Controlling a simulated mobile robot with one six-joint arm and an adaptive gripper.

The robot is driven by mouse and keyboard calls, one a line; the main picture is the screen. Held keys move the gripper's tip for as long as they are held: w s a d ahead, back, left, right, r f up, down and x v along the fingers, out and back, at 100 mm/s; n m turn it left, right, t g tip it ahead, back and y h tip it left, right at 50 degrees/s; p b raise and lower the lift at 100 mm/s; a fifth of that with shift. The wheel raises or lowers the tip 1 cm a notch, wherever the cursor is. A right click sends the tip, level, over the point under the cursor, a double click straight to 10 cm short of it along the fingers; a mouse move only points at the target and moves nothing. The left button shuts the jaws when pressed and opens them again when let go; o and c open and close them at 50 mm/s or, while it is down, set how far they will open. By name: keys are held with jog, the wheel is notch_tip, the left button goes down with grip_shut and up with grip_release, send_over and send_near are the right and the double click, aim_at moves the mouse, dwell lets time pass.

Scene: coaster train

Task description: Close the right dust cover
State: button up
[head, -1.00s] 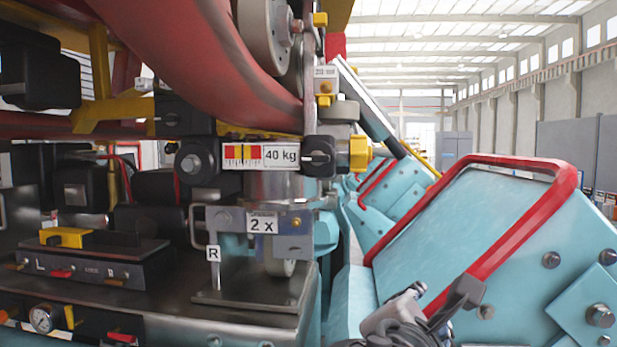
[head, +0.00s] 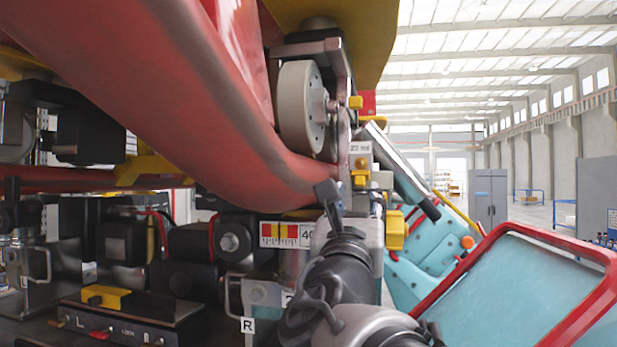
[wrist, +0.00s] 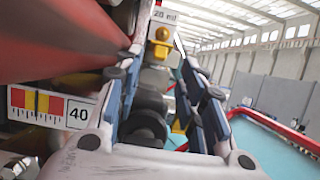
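No part is legibly marked as the right dust cover. A slanted silver lid-like panel with a dark edge (head: 398,165) stands tilted beside the train's wheel in the head view; I cannot tell if it is the cover. The yellow knob under the "20 ml" label (wrist: 160,35) shows beyond the fingertips. My arm hides the lower fittings in the head view.
A thick red tube (head: 190,90) crosses above and left of my gripper. A grey wheel (head: 301,108) is above it. A yellow block (head: 396,230) lies just right. A light-blue panel with a red rail (head: 530,290) fills the lower right. A control box (head: 120,318) is lower left.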

aim_at(360, 181)
jog(key=p+x, duration=0.2)
jog(key=x, duration=0.6)
jog(key=shift+w+d+r, duration=0.1)
jog(key=shift+w+d, duration=0.1)
jog(key=shift+w, duration=0.15)
jog(key=shift+c, duration=0.4)
jog(key=c, duration=0.7)
jog(key=shift+o, duration=0.2)
jog(key=shift+r+p, duration=0.15)
jog(key=shift+p, duration=0.3)
